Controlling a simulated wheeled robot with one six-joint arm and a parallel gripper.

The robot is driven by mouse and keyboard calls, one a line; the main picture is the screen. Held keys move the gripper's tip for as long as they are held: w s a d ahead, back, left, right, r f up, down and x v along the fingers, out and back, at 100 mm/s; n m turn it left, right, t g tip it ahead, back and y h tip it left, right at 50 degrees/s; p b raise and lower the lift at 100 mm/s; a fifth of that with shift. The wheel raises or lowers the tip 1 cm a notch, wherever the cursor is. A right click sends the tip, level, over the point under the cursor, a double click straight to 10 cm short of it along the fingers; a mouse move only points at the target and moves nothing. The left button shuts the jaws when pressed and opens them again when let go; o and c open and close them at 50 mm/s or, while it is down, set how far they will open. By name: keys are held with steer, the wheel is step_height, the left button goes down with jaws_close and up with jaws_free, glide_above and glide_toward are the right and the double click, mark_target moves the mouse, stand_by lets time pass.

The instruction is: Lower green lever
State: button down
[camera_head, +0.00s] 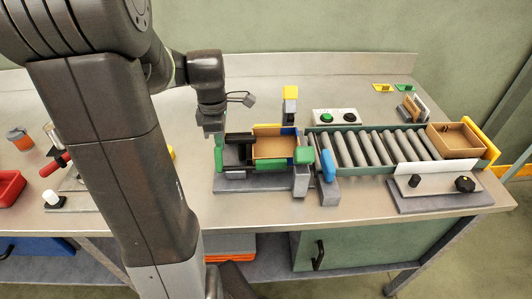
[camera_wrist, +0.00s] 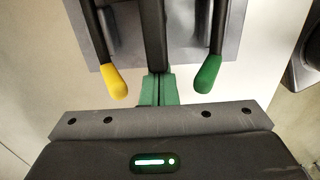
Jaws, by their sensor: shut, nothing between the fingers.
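In the wrist view the green lever (camera_wrist: 208,73) has a rounded green grip on a dark rod and lies right of centre. A matching yellow lever (camera_wrist: 117,82) lies left of centre. My gripper (camera_wrist: 157,78) is shut and empty; its fingertips sit between the two grips, apart from both in the picture. Height and contact cannot be judged here. In the head view my gripper (camera_head: 211,130) hangs over the bench, left of the cardboard box. Several green parts show there, and I cannot tell surely which is this lever; my arm hides some of the bench.
A cardboard box (camera_head: 271,147) sits in the fixture beside a roller conveyor (camera_head: 375,147). A blue-tipped part (camera_head: 328,165) stands between them. A second box (camera_head: 456,138) is at the conveyor's far end. A button panel (camera_head: 335,116) stands behind. A red bin (camera_head: 8,188) is far left.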

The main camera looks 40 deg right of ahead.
mark_target(218, 156)
steer(key=shift+s, duration=0.1)
steer(key=shift+s+a, duration=0.55)
steer(key=shift+s, duration=0.3)
steer(key=shift+s+a, duration=0.5)
steer(key=shift+s, duration=0.3)
steer(key=shift+s+a, duration=0.4)
steer(key=shift+s, duration=0.25)
steer(key=r+p, duration=0.2)
steer(key=r, duration=0.1)
steer(key=r+p, duration=0.3)
steer(key=w+r+p, duration=0.1)
steer(key=r+p, duration=0.1)
steer(key=r, duration=0.1)
steer(key=shift+d+p, duration=0.3)
steer(key=shift+p, duration=0.1)
steer(key=shift+f, duration=0.1)
stand_by(0.4)
